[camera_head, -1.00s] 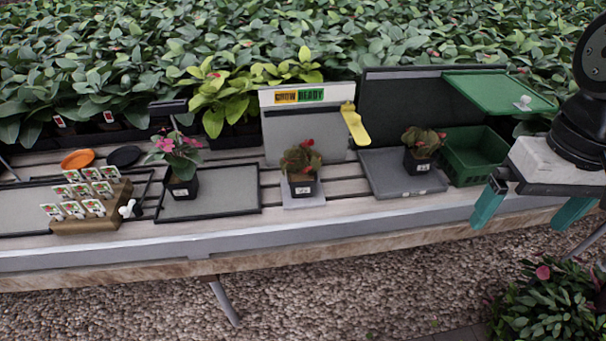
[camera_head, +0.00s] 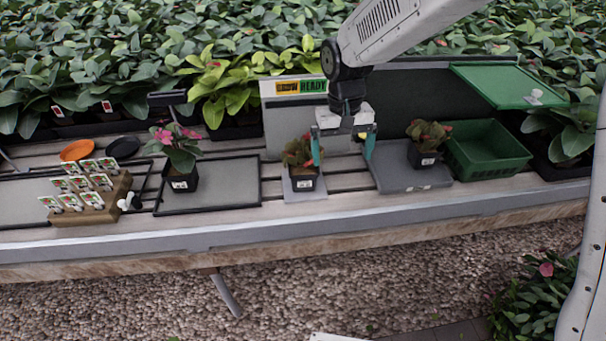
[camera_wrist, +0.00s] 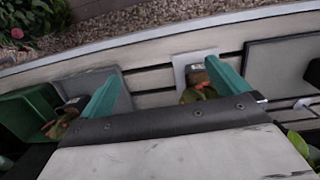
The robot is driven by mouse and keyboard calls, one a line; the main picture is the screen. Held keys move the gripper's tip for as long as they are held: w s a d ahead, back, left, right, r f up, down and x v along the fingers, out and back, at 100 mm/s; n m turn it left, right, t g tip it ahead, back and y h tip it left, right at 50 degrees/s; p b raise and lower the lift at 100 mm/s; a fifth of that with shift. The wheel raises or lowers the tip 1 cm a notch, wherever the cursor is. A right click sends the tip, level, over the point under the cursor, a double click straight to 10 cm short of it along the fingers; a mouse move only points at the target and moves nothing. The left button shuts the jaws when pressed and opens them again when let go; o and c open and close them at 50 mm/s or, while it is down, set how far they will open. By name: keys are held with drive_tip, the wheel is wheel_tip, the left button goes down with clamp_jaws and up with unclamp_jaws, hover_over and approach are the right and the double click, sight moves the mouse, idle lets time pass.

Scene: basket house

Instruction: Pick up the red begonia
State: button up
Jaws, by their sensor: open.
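Two similar plants with brownish-green leaves and red flowers stand in black labelled pots; I cannot tell which one the task means. The middle plant (camera_head: 297,152) stands on a small pale plate (camera_head: 296,194). The right plant (camera_head: 427,137) stands on a grey tray (camera_head: 405,182). My gripper (camera_head: 343,150) is open and empty, its teal fingers pointing down between the two plants. Its left finger overlaps the middle plant's right side in the head view. In the wrist view, the middle plant (camera_wrist: 196,88) is partly hidden by a finger, and the right plant (camera_wrist: 60,122) is at the left.
A pink-flowered plant (camera_head: 178,150) stands on a black-rimmed tray (camera_head: 225,184). A wooden block with white tags (camera_head: 108,211) is at the left. A green crate (camera_head: 487,165) sits at the right under a raised green panel (camera_head: 508,86). A grow/ready sign (camera_head: 300,88) stands behind.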

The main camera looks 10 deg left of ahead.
drive_tip(key=t, duration=0.1)
hover_over(303, 168)
drive_tip(key=s, duration=0.1)
drive_tip(key=shift+y, duration=0.3)
wheel_tip(303, 168, down, 7)
drive_tip(key=shift+d+r, duration=0.1)
drive_tip(key=shift+w+a+f+m, duration=0.1)
drive_tip(key=shift+f+m, duration=0.05)
drive_tip(key=shift+f, duration=0.45)
drive_tip(key=shift+w+a+f+m, duration=0.1)
drive_tip(key=shift+f+m, duration=0.05)
drive_tip(key=shift+f, duration=0.45)
drive_tip(key=shift+w+d+f, duration=0.1)
drive_tip(key=shift+w+f, duration=0.05)
drive_tip(key=shift+f, duration=1.25)
drive_tip(key=shift+w+d+f, duration=0.1)
drive_tip(key=shift+f, duration=1.25)
drive_tip(key=c, duration=1.2)
